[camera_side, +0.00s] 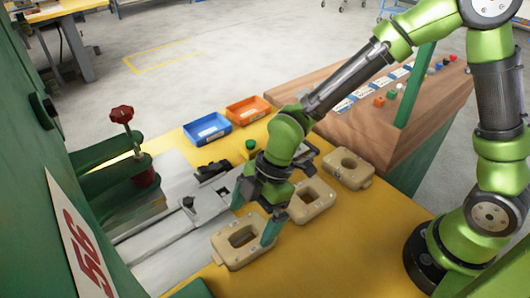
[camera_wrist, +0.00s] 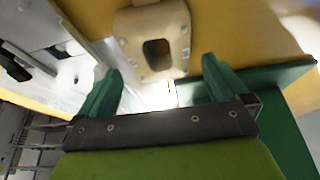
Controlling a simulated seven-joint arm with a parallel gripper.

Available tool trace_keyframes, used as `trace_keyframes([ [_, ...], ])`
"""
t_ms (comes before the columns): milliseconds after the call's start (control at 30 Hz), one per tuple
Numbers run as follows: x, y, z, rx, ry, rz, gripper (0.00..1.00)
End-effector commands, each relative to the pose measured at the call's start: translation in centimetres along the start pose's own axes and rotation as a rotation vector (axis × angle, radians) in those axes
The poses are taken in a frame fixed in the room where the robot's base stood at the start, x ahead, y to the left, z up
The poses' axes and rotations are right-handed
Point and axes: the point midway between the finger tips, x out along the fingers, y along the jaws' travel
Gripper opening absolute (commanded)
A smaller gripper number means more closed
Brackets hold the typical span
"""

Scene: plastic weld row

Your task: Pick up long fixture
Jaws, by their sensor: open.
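Three beige fixtures with a hole through each lie in a slanting row on the yellow table. I cannot tell for sure which is the long fixture. My gripper (camera_side: 254,217) is open and empty, fingers pointing down close to the nearest fixture. In the wrist view, a beige fixture (camera_wrist: 150,24) with a dark opening lies just beyond and between the green fingertips (camera_wrist: 162,70). Contact cannot be made out.
A blue bin (camera_side: 207,129) and an orange bin (camera_side: 248,110) stand at the table's back. A grey metal slide (camera_side: 160,245) and a green machine with a red knob (camera_side: 122,114) are at left. A wooden box (camera_side: 365,125) stands at right.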

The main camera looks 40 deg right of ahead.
Motion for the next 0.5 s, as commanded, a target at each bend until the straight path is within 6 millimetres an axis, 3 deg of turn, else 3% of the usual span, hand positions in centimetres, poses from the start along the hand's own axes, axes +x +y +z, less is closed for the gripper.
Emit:
trace_keyframes([
  [300, 4.3, 0.1, 0.0, -0.001, 0.000, -0.004, 1.00],
  [500, 5.2, 0.2, 0.0, 0.001, 0.001, 0.001, 1.00],
])
